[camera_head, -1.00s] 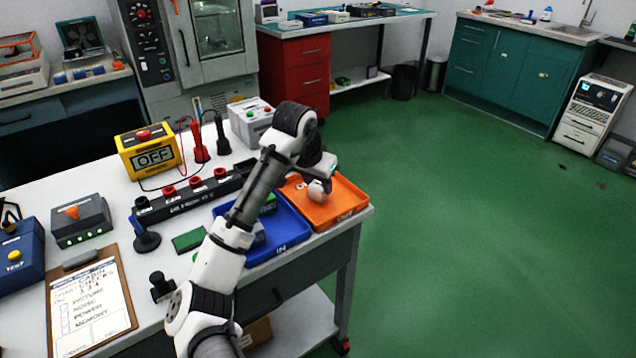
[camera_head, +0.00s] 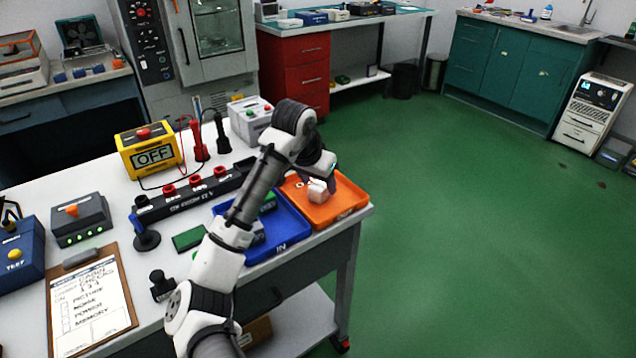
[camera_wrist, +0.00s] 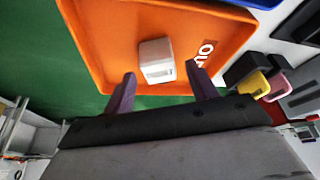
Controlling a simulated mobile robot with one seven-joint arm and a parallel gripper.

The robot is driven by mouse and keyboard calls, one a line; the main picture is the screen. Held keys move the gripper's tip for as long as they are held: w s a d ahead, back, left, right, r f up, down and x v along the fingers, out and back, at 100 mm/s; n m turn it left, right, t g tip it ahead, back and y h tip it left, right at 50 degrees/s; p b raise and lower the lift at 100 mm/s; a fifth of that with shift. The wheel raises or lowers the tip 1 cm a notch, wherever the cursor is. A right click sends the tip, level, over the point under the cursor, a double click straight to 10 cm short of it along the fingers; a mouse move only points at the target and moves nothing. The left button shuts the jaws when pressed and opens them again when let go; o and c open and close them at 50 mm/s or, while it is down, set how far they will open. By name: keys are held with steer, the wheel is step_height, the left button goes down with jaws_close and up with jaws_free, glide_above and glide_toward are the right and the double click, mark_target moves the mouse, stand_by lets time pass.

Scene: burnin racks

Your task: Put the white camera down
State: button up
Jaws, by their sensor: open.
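The white camera (camera_wrist: 157,61) rests in the orange tray (camera_wrist: 105,27), which has white lettering on its floor. In the head view the camera (camera_head: 318,191) shows as a small pale block in the orange tray (camera_head: 345,208). My gripper (camera_wrist: 160,82) is open, with its two dark purple fingers apart on either side of the near end of the camera. No finger visibly touches it. In the head view my wrist hides most of the gripper.
A blue tray (camera_head: 290,240) marked IN adjoins the orange tray and holds dark items. A black terminal strip (camera_head: 188,199), a yellow OFF box (camera_head: 150,152) and a clipboard (camera_head: 92,306) share the white bench. The green floor lies open to the right.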

steer(key=v, duration=1.1)
steer(key=shift+r, duration=0.15)
